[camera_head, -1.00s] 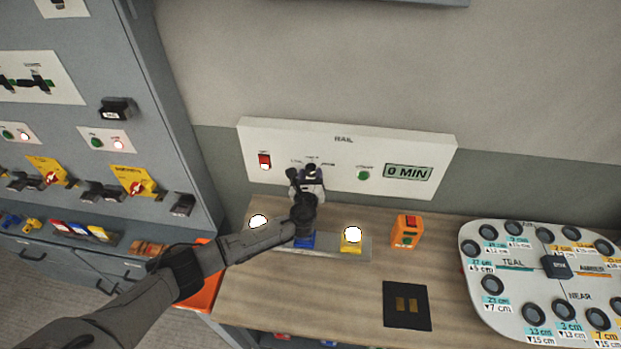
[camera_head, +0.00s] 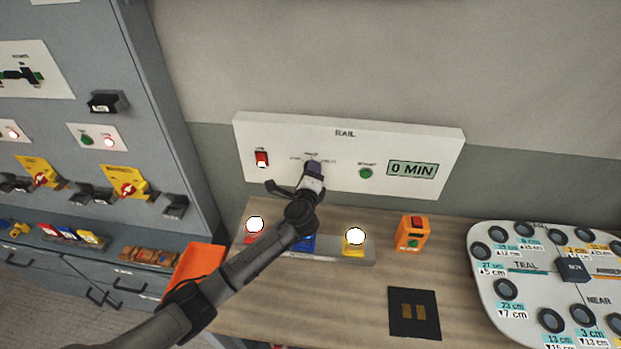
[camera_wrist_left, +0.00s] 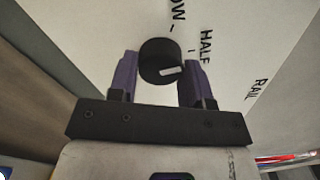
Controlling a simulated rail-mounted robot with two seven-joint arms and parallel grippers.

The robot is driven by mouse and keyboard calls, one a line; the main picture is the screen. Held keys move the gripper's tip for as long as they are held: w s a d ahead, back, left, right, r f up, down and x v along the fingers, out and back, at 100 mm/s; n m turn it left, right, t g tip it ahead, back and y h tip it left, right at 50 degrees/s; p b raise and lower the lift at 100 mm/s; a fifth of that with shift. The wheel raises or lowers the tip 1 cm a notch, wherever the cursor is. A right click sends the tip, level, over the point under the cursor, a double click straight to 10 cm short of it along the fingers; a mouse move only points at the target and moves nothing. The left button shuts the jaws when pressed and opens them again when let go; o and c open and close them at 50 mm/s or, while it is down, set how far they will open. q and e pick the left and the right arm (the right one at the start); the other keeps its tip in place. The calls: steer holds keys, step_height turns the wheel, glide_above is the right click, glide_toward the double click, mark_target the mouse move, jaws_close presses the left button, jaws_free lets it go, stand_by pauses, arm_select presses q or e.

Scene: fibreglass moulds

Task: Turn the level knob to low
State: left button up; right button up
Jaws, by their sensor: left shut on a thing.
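The level knob (camera_wrist_left: 157,55) is a round black knob with a white pointer mark, on the white RAIL panel (camera_head: 220,134). In the head view the left gripper (camera_head: 314,166) covers the knob. The third position label is hidden in the wrist view. My right gripper is not in view.
The panel also has a lit red switch (camera_head: 262,158), a green button (camera_head: 366,173) and a "0 MIN" display (camera_head: 412,169). Below are a tray with round-topped buttons (camera_head: 355,240), an orange box (camera_head: 413,233) and a black pad (camera_head: 413,330). A grey cabinet (camera_head: 160,110) stands left.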

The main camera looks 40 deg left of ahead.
arm_select(q)
steer(key=n+b, duration=0.4)
steer(key=n, duration=0.6)
steer(key=shift+b, duration=0.3)
steer(key=shift+n, duration=0.4)
steer(key=o, duration=0.9)
steer(key=shift+r, duration=0.1)
